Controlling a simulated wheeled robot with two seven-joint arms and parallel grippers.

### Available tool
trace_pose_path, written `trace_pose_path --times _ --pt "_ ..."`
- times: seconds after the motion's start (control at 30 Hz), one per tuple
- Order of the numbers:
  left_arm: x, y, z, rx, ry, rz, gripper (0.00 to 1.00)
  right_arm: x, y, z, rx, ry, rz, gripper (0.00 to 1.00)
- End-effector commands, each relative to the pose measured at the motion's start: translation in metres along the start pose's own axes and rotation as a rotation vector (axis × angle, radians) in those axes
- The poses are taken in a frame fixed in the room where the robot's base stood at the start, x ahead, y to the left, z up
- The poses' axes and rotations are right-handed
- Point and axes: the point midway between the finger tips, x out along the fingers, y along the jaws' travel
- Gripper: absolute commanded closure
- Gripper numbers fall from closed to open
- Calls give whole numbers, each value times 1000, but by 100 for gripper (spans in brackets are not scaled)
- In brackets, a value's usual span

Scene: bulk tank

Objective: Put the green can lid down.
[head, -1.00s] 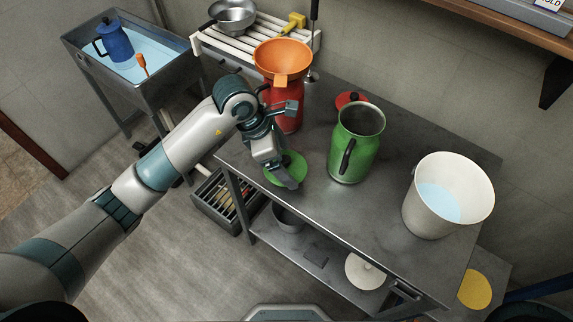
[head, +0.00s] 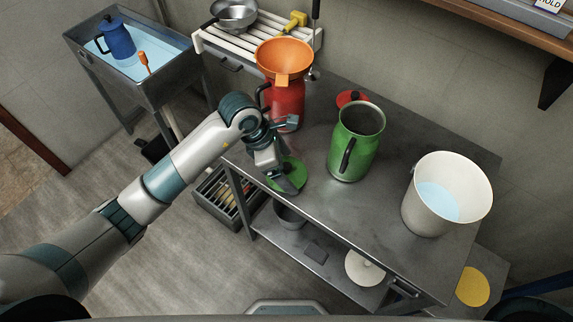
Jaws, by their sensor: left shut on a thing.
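The green can lid (head: 291,177) is a flat green disc at the left end of the metal table (head: 322,205). My left gripper (head: 283,181) is over it, pointing down and shut on it; the fingers hide part of the lid. The lid is at or just above the table top; I cannot tell whether it touches. The open green can (head: 352,150) stands upright to the right of the lid, its handle toward the front. My right gripper is not in view.
A red can (head: 288,108) with an orange funnel (head: 284,58) stands behind my left gripper. A red lid (head: 352,98) lies behind the green can. A white bucket (head: 422,205) stands at the right. The table's front middle is clear.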

Motion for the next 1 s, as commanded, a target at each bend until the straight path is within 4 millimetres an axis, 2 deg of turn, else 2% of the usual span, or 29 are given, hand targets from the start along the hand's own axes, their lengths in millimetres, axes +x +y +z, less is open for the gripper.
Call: trace_pose_path --times 0.17,0.2,0.27,0.7,0.87,1.0 --pt "3 0 -1 1 0 0 36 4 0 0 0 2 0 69" --pt "3 0 -1 1 0 0 11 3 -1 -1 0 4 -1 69" --pt "2 0 -1 1 0 0 0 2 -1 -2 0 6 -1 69" --pt "-3 1 0 1 0 1 0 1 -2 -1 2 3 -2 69" --pt "-20 1 -1 2 0 4 0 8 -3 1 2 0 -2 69" --pt "-42 2 -1 4 0 5 0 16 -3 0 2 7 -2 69"
